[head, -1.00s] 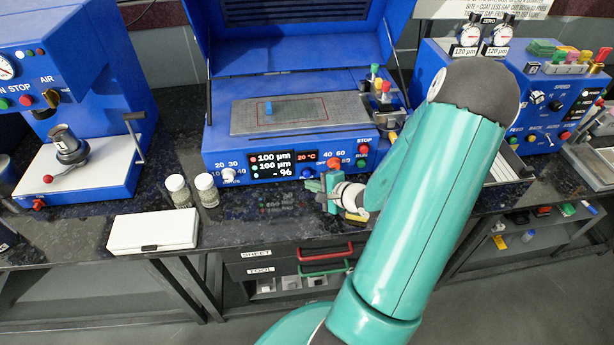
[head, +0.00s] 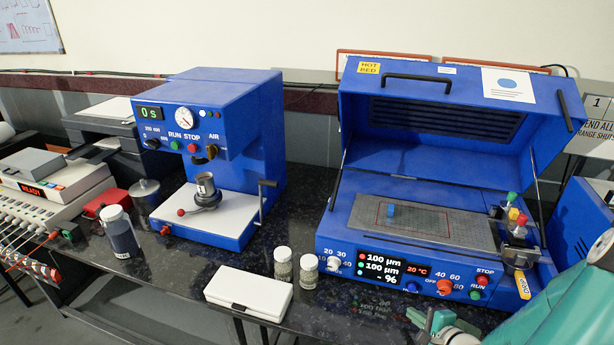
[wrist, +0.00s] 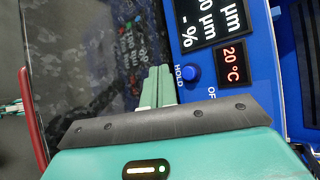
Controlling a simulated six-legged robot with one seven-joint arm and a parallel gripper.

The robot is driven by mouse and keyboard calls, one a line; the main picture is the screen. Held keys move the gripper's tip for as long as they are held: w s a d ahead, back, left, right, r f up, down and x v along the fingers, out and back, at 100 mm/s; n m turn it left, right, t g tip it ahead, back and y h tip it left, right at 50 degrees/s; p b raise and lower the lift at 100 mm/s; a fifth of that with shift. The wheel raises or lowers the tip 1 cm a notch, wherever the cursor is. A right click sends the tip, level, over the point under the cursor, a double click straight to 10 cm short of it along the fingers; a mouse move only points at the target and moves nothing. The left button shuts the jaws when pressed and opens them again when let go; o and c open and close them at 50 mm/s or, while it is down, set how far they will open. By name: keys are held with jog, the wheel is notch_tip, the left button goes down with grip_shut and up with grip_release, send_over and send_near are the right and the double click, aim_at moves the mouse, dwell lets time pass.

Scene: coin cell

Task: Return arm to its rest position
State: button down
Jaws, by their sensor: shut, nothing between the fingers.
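My gripper (head: 432,322) is at the lower right of the head view, in front of the blue coating machine (head: 345,215) with its lid raised. Its green fingers (wrist: 156,88) also show in the wrist view, close together with nothing between them. They are over the dark counter edge, beside the machine's front panel with its displays and blue HOLD button (wrist: 194,74). The gripper appears apart from the panel. Part of my green arm shows at the right edge of the head view; the rest is out of frame.
A white case (head: 248,294) and two small jars (head: 283,264) stand on the dark counter left of my gripper. A blue press (head: 215,150) and a dark-filled bottle (head: 121,232) stand farther left.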

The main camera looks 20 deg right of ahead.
jog(key=w+a+r+n+g+y, duration=0.1)
jog(key=a+r+n+g+y, duration=0.2)
jog(key=a+r+n, duration=0.45)
jog(key=w+a+r+n+g+y, duration=0.1)
jog(key=a+r+n+g+y, duration=0.25)
jog(key=a, duration=0.75)
jog(key=s+a+r+n+h, duration=0.3)
jog(key=s+a+r+n, duration=0.1)
jog(key=r, duration=0.4)
jog(key=s+a+r+n+g+h, duration=0.1)
jog(key=s+a+r+n+h, duration=0.3)
jog(key=r, duration=0.4)
jog(key=shift+s+n, duration=0.7)
jog(key=shift+h, duration=0.25)
